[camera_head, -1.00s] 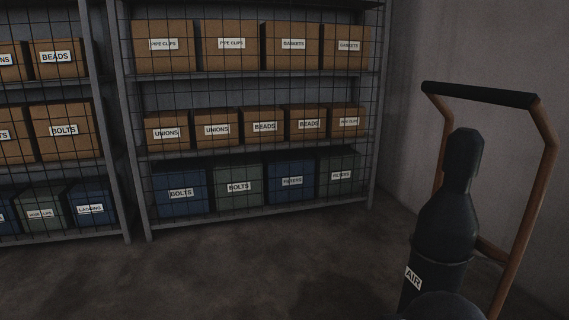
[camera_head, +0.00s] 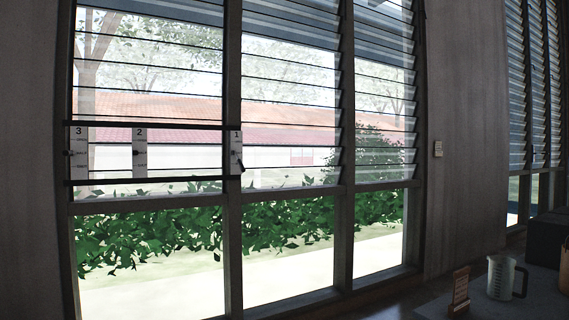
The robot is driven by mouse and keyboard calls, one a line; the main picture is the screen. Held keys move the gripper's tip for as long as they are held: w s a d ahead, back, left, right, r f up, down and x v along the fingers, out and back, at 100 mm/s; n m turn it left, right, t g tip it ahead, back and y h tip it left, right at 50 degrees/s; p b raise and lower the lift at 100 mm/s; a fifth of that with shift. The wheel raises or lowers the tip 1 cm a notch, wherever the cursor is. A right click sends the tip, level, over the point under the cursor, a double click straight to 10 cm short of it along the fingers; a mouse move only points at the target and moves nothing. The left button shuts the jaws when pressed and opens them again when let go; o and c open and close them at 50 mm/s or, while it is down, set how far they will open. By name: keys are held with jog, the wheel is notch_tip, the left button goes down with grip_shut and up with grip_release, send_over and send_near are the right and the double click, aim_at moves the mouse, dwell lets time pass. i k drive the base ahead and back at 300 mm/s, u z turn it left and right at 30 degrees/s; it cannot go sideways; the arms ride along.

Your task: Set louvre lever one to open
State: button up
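Louvre lever one (camera_head: 236,152) is on a narrow white plate marked 1, on the window post at the right end of a dark rail frame. A small dark handle shows low on that plate, near its bottom edge; its marked position is too small to read. Plate 2 (camera_head: 140,154) and plate 3 (camera_head: 79,152) are to its left, each with a dark lever near mid-height. The louvre slats (camera_head: 290,95) fill the upper window panes. My gripper is not in view.
A switch plate (camera_head: 438,149) is on the wall right of the window. A measuring jug (camera_head: 502,278) and a small wooden stand (camera_head: 459,291) are on a surface at lower right. A dark box (camera_head: 546,241) is behind them.

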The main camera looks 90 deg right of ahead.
aim_at(241, 166)
jog(key=z, duration=2.1)
jog(key=i, duration=1.45)
jog(key=z, duration=0.4)
jog(key=i, duration=0.9)
jog(key=z, duration=0.75)
